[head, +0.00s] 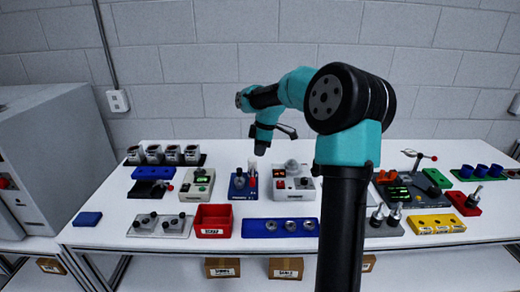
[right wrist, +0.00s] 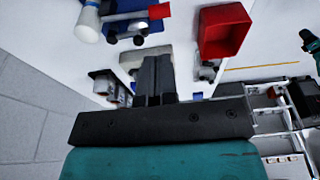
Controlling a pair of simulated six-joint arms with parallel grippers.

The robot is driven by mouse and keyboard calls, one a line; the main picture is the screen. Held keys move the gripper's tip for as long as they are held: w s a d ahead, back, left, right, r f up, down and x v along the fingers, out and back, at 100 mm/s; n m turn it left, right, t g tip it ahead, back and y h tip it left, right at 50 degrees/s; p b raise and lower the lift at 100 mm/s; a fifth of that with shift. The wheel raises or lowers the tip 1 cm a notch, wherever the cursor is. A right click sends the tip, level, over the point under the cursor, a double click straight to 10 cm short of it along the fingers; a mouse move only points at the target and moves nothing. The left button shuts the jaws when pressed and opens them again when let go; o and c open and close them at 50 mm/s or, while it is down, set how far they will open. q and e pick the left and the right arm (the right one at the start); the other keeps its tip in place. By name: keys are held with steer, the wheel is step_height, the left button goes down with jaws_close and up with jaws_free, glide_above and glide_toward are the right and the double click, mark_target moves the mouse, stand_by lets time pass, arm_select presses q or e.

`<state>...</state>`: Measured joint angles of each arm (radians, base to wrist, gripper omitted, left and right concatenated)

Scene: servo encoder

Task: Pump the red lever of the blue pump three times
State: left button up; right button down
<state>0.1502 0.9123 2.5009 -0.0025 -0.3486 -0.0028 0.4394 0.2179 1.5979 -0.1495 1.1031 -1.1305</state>
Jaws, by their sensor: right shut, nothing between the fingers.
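The blue pump (head: 238,186) stands on the white table near the middle of the head view, with a white cylinder beside its red part (head: 252,183). In the right wrist view the pump's blue body (right wrist: 120,6) is cut off by the top edge. Its red lever end (right wrist: 159,11) shows there beyond my fingertips, apart from them. My right gripper (head: 261,148) points down above and slightly right of the pump in the head view. Its two fingers (right wrist: 155,62) are together and hold nothing. My left gripper is in neither view.
A red bin (head: 213,222) stands in front of the pump. A blue strip with several round pieces (head: 280,228) lies in front.

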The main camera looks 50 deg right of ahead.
mark_target(253, 180)
steer(key=f, duration=0.3)
steer(key=w+a+f, duration=0.1)
steer(key=f, duration=0.7)
steer(key=shift+w+a, duration=0.2)
steer(key=shift+w, duration=0.15)
